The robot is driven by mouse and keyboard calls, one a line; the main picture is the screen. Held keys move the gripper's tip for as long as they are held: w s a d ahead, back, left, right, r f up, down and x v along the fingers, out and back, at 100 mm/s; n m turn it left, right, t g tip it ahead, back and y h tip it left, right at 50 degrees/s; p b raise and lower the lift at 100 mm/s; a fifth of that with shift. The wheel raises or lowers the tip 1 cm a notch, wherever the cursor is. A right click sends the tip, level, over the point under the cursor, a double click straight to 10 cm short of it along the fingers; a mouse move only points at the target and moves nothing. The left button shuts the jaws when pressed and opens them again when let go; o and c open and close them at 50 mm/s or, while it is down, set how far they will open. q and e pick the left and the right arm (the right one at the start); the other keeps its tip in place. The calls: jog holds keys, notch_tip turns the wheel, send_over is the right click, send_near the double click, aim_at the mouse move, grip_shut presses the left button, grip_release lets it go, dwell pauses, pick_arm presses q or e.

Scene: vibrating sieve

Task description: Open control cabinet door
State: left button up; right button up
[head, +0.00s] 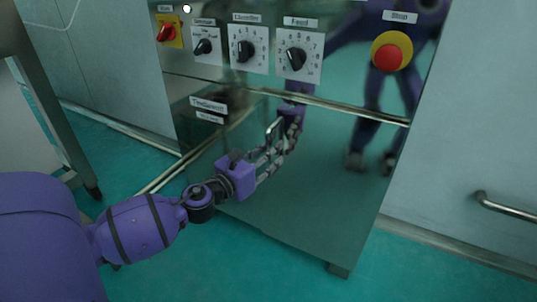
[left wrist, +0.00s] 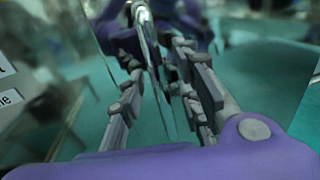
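The control cabinet door (head: 310,180) is the shiny metal panel below the row of knobs, and it looks closed. Its metal handle (head: 274,128) is a small vertical bar; the handle also shows in the left wrist view (left wrist: 146,38). My left gripper (head: 281,143) reaches in from the left, close to the door at the handle. In the left wrist view the fingers of my left gripper (left wrist: 158,85) are apart, with the handle in line with the gap between them. I see no clear grip on it. My right gripper is not in view.
Above the door are a red switch (head: 167,33), several black knobs and a red stop button (head: 389,57). The door mirrors my arm and body. A wall rail (head: 506,207) is at the right. A grey metal frame stands at the left. The green floor in front is clear.

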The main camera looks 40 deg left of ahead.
pick_arm(q)
grip_shut()
jog(key=shift+s, duration=0.1)
dwell(0.4)
